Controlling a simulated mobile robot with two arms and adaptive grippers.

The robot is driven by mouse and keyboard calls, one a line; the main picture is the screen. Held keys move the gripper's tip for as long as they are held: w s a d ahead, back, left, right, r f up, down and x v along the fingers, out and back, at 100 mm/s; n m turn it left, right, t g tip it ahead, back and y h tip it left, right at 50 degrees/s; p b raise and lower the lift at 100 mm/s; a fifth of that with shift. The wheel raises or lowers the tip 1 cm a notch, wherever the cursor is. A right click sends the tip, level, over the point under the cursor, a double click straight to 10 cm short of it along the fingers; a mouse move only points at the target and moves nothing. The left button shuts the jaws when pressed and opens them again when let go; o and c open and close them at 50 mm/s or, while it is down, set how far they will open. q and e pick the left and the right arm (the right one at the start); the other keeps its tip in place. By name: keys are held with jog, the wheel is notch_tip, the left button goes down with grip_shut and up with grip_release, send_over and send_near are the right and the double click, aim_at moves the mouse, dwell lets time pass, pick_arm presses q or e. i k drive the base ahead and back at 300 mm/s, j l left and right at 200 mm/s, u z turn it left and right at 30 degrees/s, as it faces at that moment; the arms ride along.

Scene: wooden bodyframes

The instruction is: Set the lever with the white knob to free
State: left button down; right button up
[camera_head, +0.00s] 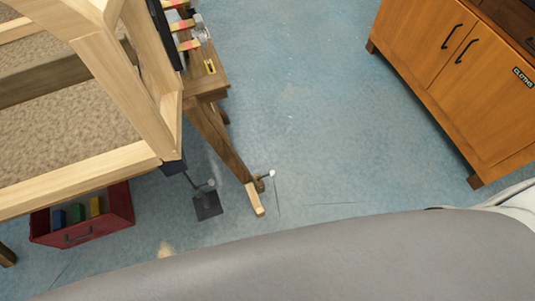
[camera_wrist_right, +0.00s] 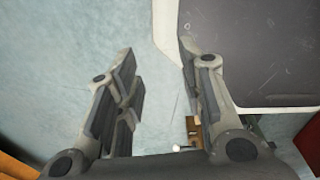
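A lever with a white knob (camera_head: 271,173) sits low on the wooden stand (camera_head: 222,138), near its pale foot. The knob points to the right in the head view. A small white knob also shows in the right wrist view (camera_wrist_right: 177,148), low in the picture by a wooden piece. A second lever with a greyish knob (camera_head: 211,182) stands by a dark plate to the left. My right gripper (camera_wrist_right: 157,75) is open and empty, with only floor between its fingers. It does not show in the head view. My left gripper is in neither view.
A wooden bodyframe (camera_head: 85,182) fills the left, with a red drawer (camera_head: 82,234) holding coloured blocks beneath. A wooden cabinet (camera_head: 450,85) labelled CLOTHS stands at the right. The blue floor (camera_head: 320,110) between them is clear.

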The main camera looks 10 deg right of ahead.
aim_at(272, 173)
jog(key=k+l+z, duration=0.1)
jog(key=k, duration=0.2)
jog(key=k+l+z, duration=0.15)
jog(key=k, duration=0.15)
jog(key=i+l+u, duration=0.35)
jog(key=l, duration=0.2)
jog(key=i+l+u, duration=0.35)
jog(key=l, duration=0.3)
jog(key=i+l+u, duration=0.15)
jog(key=l, duration=0.2)
jog(key=i+l+u, duration=0.2)
jog(key=l, duration=0.15)
